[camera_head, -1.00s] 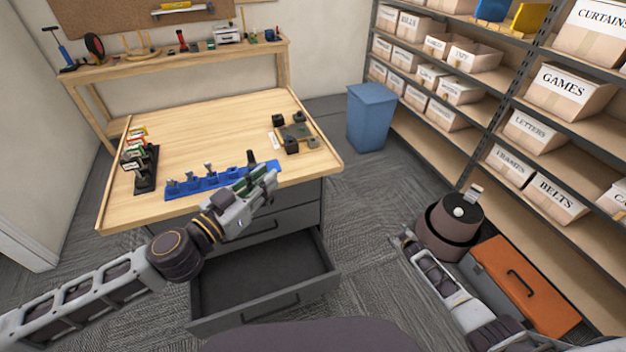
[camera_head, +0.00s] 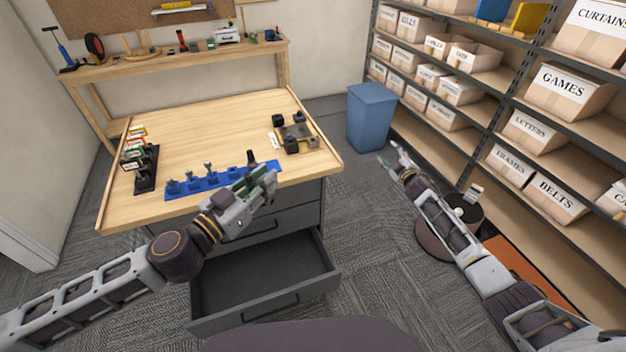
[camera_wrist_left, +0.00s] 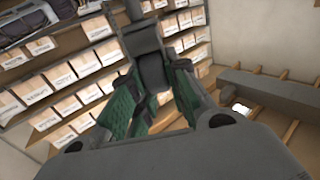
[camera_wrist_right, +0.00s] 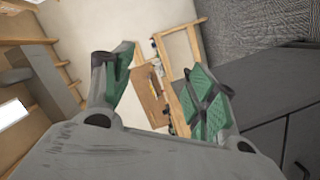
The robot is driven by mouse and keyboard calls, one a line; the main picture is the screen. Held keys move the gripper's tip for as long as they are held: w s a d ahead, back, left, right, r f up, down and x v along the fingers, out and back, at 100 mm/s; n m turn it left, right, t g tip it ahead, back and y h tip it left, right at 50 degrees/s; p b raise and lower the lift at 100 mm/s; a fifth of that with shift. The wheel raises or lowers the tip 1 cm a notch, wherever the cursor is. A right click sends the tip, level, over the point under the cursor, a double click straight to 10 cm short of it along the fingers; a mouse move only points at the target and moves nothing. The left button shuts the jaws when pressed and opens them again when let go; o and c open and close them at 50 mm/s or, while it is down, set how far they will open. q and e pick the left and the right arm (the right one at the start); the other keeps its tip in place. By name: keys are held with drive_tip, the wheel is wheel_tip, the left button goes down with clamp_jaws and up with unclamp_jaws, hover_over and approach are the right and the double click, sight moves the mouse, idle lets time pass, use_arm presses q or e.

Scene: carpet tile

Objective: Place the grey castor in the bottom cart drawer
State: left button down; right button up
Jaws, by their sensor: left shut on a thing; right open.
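My left gripper (camera_head: 268,184) is above the table's front right edge, near the right end of the blue rack. In the left wrist view (camera_wrist_left: 155,95) it is shut on a dark grey thing (camera_wrist_left: 148,45), which looks like the grey castor; its full shape is hard to make out. The bottom cart drawer (camera_head: 265,275) is pulled out below the table, and its visible floor is bare. My left gripper is higher than the drawer and behind it. My right gripper (camera_head: 390,160) is open and empty, right of the table; its spread fingers show in the right wrist view (camera_wrist_right: 160,90).
The blue rack (camera_head: 215,183) holds several small grey parts. A black stand (camera_head: 147,170) and a dark-cornered item (camera_head: 297,133) are on the wooden table (camera_head: 215,125). A blue bin (camera_head: 371,118), a round brown thing (camera_head: 435,240) and an orange box (camera_head: 520,265) stand right, by the shelves.

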drive_tip(key=a+r+n+t+y, duration=0.2)
drive_tip(key=a+r+n+y, duration=0.55)
drive_tip(key=r, duration=0.85)
drive_tip(key=s+a+r+n+g+y, duration=0.2)
drive_tip(key=s+a+r+n+y, duration=0.15)
drive_tip(key=a+n, duration=0.2)
drive_tip(key=s+a+r+n+g+y, duration=0.2)
drive_tip(key=s+a+r+n, duration=0.1)
drive_tip(key=a+r+n, duration=0.3)
drive_tip(key=s+a+n+g+y, duration=0.3)
drive_tip(key=s+a+n+g, duration=0.15)
drive_tip(key=s+a, duration=0.2)
drive_tip(key=n+g+h, duration=0.4)
drive_tip(key=n+g, duration=0.7)
drive_tip(key=n, duration=0.8)
approach(267, 200)
drive_tip(key=shift+w+d+f, duration=0.5)
drive_tip(key=shift+w+d, duration=0.25)
drive_tip(key=shift+x, duration=5.95)
